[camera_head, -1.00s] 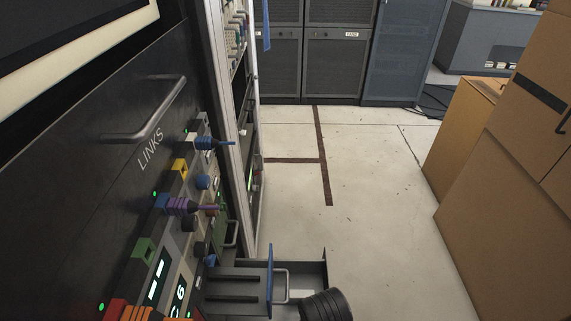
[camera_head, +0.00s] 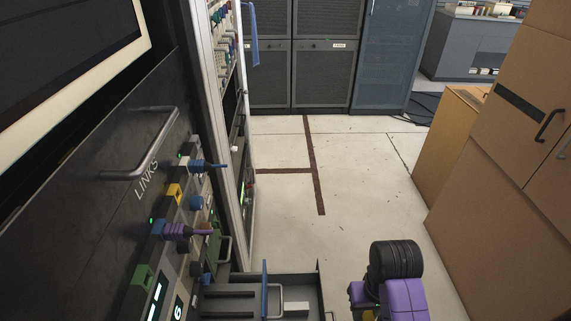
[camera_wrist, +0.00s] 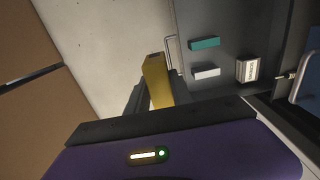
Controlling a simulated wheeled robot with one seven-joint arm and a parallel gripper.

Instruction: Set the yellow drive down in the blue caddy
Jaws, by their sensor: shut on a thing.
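The yellow drive (camera_wrist: 157,82) is a narrow block in the wrist view. My gripper (camera_wrist: 154,95) is shut on it, with dark fingers on either side. The drive is beside the dark tray, over the pale floor in that view. A blue upright panel with a metal handle (camera_head: 265,288) stands on the tray in the head view; a blue piece (camera_wrist: 311,85) also shows at the right edge of the wrist view. I cannot tell whether this is the blue caddy; no other blue container shows clearly.
The dark tray (camera_wrist: 222,20) juts from the rack and holds a teal block (camera_wrist: 205,43), a white block (camera_wrist: 207,72) and a labelled pale block (camera_wrist: 247,69). The LINKS panel (camera_head: 110,200) is at left, cardboard-coloured cabinets (camera_head: 500,200) at right. Floor between is clear.

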